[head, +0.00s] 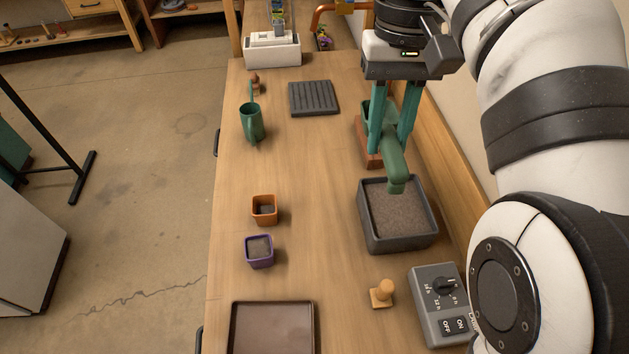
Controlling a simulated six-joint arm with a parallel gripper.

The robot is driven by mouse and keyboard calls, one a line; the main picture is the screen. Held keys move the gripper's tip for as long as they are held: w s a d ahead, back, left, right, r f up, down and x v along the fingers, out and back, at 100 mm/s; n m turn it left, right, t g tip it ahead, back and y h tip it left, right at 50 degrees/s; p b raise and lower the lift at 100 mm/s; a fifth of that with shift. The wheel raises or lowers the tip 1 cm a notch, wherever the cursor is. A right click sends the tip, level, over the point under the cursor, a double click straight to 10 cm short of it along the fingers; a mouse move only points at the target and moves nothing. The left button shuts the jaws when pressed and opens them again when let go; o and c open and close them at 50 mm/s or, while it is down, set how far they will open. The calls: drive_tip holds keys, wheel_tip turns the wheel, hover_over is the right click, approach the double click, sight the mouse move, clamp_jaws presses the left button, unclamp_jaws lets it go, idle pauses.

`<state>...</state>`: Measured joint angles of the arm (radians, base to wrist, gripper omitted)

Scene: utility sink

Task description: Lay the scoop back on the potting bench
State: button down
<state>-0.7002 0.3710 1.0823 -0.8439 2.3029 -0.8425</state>
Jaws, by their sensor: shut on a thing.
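A green scoop (394,168) is in my gripper (390,143), at the right side of the wooden potting bench (315,180). The gripper's two teal fingers are shut on the scoop, which hangs tilted with its rounded end toward the near side. That end overlaps the far rim of a dark grey tray of soil (400,215) in the picture. I cannot tell whether the scoop touches the tray. The fingers partly hide the scoop's far part.
A reddish-brown block (368,153) lies behind the scoop. A green watering can (251,122), a ridged dark tray (313,98), two small pots (264,210), a wooden stamp (382,293) and a grey control box (437,305) stand around. The bench's middle is clear.

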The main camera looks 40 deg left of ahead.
drive_tip(key=w+d+f+n, duration=0.1)
drive_tip(key=w+d+f, duration=0.15)
drive_tip(key=f, duration=0.65)
drive_tip(key=t, duration=0.1)
hover_over(330, 242)
drive_tip(key=shift+y, duration=0.4)
drive_tip(key=f, duration=2.2)
drive_tip(key=shift+w+d+f, duration=0.1)
drive_tip(key=shift+d+f, duration=0.1)
drive_tip(key=shift+f, duration=0.2)
drive_tip(key=f, duration=0.4)
drive_tip(key=shift+a, duration=0.2)
drive_tip(key=shift+f, duration=0.15)
drive_tip(key=c, duration=0.7)
unclamp_jaws()
drive_tip(key=shift+o, duration=0.2)
